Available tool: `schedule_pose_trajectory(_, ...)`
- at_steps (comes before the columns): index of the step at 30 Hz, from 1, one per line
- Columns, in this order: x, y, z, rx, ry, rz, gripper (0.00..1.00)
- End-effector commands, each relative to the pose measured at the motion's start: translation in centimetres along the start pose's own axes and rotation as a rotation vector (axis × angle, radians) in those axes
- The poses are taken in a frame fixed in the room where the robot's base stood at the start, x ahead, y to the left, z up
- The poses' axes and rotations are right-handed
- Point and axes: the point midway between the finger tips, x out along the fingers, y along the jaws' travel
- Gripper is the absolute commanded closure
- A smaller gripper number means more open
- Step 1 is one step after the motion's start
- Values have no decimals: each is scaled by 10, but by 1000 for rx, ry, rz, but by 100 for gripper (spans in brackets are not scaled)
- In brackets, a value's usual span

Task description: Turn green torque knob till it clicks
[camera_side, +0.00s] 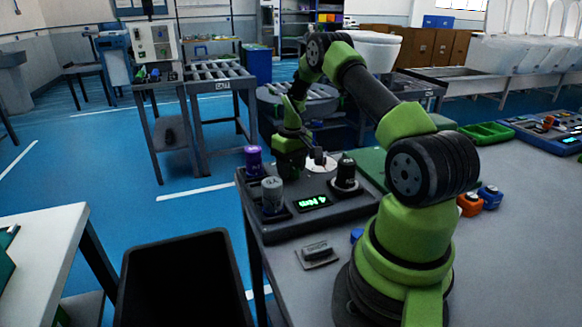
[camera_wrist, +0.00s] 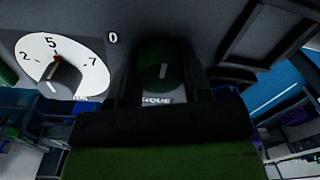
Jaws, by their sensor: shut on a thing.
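The dark green torque knob (camera_wrist: 160,72) has a short white line on its face, which points nearly straight up in the wrist view. Part of a label ending in "QUE" shows just below it. My gripper (camera_wrist: 161,82) is shut on the knob, with a dark finger at each side. In the side view my gripper (camera_side: 290,165) points down at the back of the grey control panel (camera_side: 285,228). The knob is hidden there behind my gripper.
A white dial with a dark pointer (camera_wrist: 65,75) is beside the knob. The panel also holds a purple-topped cylinder (camera_side: 253,160), a grey cylinder (camera_side: 272,195), a black knob (camera_side: 346,172) and a green-lit display (camera_side: 313,202). A black bin (camera_side: 185,240) stands beside the table.

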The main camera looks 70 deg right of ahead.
Motion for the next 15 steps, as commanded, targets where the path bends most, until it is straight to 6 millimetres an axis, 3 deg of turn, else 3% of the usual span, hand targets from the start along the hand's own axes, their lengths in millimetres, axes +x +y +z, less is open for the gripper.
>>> schedule_pose_trajectory(15,-1,1,1,439,19,-1,79)
